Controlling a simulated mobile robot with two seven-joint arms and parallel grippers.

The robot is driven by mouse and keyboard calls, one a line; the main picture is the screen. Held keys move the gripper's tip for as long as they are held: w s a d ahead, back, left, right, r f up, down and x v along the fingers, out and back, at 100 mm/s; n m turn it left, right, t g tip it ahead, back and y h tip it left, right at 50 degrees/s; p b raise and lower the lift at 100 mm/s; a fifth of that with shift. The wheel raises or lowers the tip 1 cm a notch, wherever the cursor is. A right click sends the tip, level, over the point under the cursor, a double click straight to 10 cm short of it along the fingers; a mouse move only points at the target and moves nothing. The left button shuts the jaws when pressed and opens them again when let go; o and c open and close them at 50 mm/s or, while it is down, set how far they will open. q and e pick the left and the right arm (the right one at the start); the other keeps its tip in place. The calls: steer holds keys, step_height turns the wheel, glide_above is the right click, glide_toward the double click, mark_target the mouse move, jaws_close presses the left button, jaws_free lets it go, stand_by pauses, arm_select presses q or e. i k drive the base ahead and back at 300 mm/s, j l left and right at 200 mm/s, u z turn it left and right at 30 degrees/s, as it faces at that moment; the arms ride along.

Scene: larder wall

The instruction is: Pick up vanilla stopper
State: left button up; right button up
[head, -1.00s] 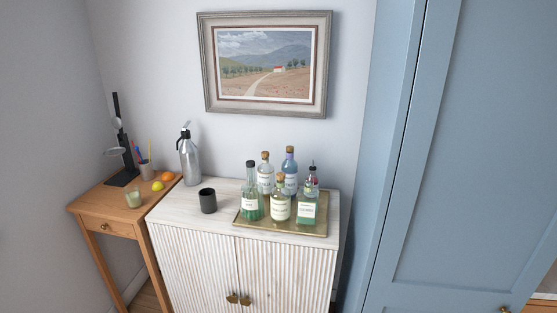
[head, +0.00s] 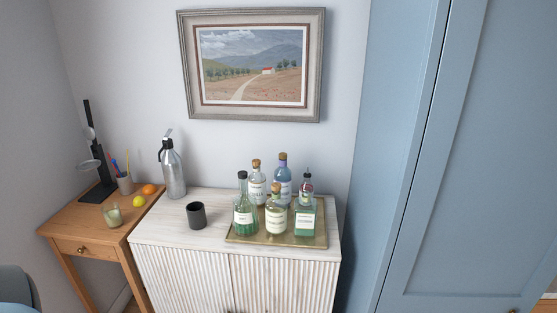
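Several corked or capped bottles stand upright on a gold tray (head: 240,238). The clear bottle at the back left (head: 257,188) has a label that seems to read vanilla, though it is small and partly hidden by the bottles in front. Its stopper, a tan cork (head: 256,163), sits in the bottle's neck. The front middle bottle (head: 275,218) and the back blue-violet bottle (head: 283,185) also have cork-coloured stoppers. Neither of my grippers is in view.
The tray lies on a whitewashed cabinet (head: 185,233). A black cup (head: 196,215) and a metal siphon (head: 172,170) stand left of it. A green bottle (head: 243,213) and a dark-spouted bottle (head: 305,215) flank the front. A tall blue cupboard (head: 450,160) bounds the right.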

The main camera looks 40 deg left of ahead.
mark_target(256, 162)
steer(key=j+z, duration=0.4)
steer(key=j, duration=1)
steer(key=k+j+z, duration=0.1)
steer(key=j, duration=0.3)
steer(key=k+j, duration=0.1)
steer(key=j, duration=0.25)
